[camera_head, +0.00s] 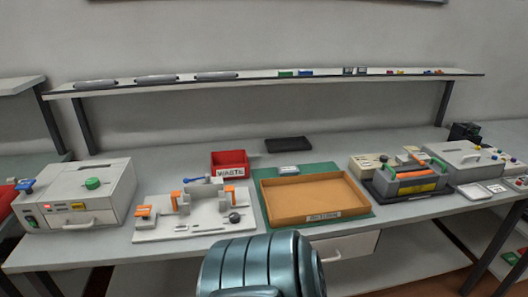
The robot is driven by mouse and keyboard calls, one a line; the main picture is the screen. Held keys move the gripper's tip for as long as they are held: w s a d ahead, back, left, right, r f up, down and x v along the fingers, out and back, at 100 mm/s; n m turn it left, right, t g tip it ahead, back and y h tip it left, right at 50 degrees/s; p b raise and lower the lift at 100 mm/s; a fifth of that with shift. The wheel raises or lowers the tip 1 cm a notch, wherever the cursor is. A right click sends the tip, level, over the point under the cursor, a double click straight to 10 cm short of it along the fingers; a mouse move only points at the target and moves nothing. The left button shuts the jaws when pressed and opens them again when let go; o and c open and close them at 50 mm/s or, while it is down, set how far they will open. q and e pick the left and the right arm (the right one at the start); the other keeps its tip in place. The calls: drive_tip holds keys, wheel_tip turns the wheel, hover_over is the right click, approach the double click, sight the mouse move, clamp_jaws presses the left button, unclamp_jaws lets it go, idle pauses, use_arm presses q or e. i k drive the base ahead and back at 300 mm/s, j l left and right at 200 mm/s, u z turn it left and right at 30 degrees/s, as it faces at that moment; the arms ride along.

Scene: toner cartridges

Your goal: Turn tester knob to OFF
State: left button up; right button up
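A light grey box machine (110,180) stands at the left end of the bench. It has a round green knob (93,183) on top, a blue lever-like part (24,185) at its left edge, and a red lit display (47,207) on its front. A white fixture (190,222) with orange clamps and a small black knob (234,217) stands to its right. No label readable here tells which unit is the tester, and I cannot read any knob setting. Neither of my grippers shows in this view.
A red WASTE bin (230,158) stands behind the fixture. An orange-brown tray (312,205) lies on a green mat (270,179). A dark cartridge-like unit (415,178) and a grey handled machine (462,155) stand at the right. A shelf (330,76) spans above.

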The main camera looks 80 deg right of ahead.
sight(383, 158)
drive_tip(key=z, duration=3.6)
drive_tip(key=i+j+z, duration=0.2)
drive_tip(key=z, duration=0.2)
drive_tip(key=i+j+z, duration=0.15)
drive_tip(key=z, duration=0.2)
drive_tip(key=i+j+z, duration=0.1)
drive_tip(key=j+z, duration=0.3)
